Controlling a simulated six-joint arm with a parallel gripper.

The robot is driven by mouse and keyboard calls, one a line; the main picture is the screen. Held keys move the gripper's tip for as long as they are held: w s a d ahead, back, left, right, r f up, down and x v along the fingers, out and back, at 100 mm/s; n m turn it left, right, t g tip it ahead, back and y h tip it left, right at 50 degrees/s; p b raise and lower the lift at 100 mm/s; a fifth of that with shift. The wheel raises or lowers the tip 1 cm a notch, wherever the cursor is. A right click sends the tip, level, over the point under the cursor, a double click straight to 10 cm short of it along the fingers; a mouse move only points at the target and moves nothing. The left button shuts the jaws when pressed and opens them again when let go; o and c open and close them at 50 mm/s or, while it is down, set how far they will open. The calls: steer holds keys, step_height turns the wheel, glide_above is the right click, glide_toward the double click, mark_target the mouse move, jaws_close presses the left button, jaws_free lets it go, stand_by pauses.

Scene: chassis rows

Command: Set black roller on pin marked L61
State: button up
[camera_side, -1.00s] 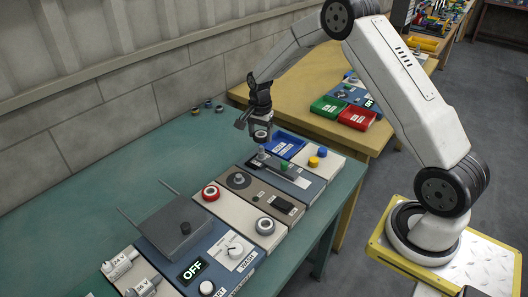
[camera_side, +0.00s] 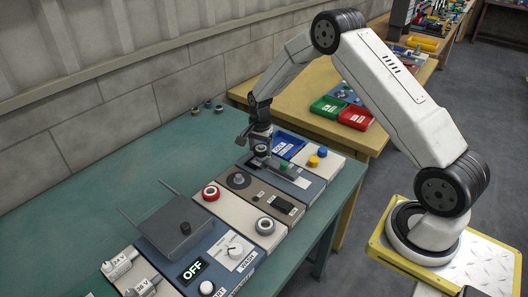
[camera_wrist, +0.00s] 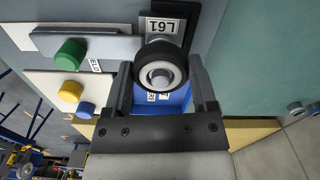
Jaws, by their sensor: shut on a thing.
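My gripper (camera_side: 260,141) is shut on the black roller (camera_wrist: 160,68), a thick dark ring with a pale centre, held between the two fingers in the wrist view. In the side view the roller (camera_side: 262,150) hangs low over the far end of the row of panels. The label L61 (camera_wrist: 163,26) shows just beside the roller in the wrist view. The pin at that label is hidden behind the roller and fingers, so I cannot tell whether the roller touches it.
A grey bar (camera_wrist: 90,46) with a green knob (camera_wrist: 70,54) lies beside the label. A blue tray (camera_side: 288,144) and a panel with yellow (camera_side: 314,161) and blue knobs stand close by. Nearer panels carry a red ring (camera_side: 211,192) and a grey one (camera_side: 265,226). The teal bench left is mostly clear.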

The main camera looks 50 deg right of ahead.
steer(key=shift+f, duration=0.6)
stand_by(0.3)
steer(key=o, duration=1.1)
steer(key=shift+o, duration=0.2)
steer(key=shift+r, duration=3.9)
step_height(320, 180, up, 7)
